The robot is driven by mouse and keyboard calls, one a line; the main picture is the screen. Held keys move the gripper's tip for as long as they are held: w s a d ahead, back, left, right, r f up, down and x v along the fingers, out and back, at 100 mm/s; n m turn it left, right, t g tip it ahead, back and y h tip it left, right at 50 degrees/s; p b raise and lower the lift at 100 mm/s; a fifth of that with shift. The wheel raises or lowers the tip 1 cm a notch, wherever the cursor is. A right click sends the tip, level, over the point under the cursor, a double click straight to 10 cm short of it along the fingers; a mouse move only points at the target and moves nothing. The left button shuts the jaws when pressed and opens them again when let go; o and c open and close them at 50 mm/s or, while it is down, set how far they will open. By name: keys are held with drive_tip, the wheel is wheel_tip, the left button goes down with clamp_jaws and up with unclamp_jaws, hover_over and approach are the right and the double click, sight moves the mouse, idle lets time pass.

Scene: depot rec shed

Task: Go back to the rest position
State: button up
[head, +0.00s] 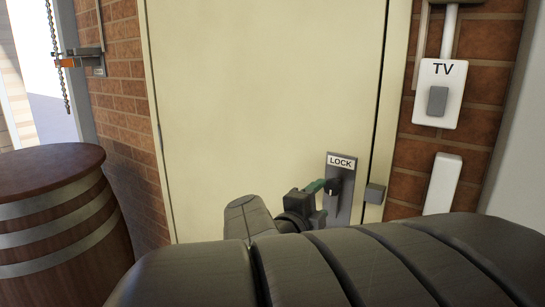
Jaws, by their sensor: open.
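My gripper (321,202) is in front of the grey plate marked LOCK (342,212), on the right side of a cream door. Its jaws are open. A small green piece (316,186) shows between the gripper and a dark part on the plate; I cannot tell whether it belongs to the gripper or the lock. I cannot tell whether the gripper touches the plate. My dark arm fills the bottom of the head view and hides what is below.
The cream door (262,90) is closed in a brick wall. A wooden barrel (52,225) stands at the left. A white TV switch plate (436,93) and a blank white box (442,184) are on the right wall. A chain (56,60) hangs at upper left.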

sight(332, 188)
drive_tip(key=p+v, duration=0.1)
drive_tip(key=v, duration=0.6)
drive_tip(key=b+x, duration=0.2)
drive_tip(key=x, duration=1.1)
drive_tip(key=shift+w+d+b, duration=0.25)
drive_tip(key=shift+b, duration=0.05)
drive_tip(key=n+p, duration=0.2)
drive_tip(key=shift+s+a+r+n, duration=0.1)
drive_tip(key=shift+r+n, duration=0.2)
drive_tip(key=shift+n, duration=0.1)
drive_tip(key=n+p, duration=0.3)
drive_tip(key=n, duration=0.1)
drive_tip(key=shift+p, duration=0.4)
drive_tip(key=n+p, duration=0.4)
drive_tip(key=shift+n, duration=0.3)
drive_tip(key=shift+f+n+p, duration=0.15)
drive_tip(key=shift+n+p, duration=0.4)
drive_tip(key=shift+n, duration=0.15)
drive_tip(key=shift+f, duration=0.15)
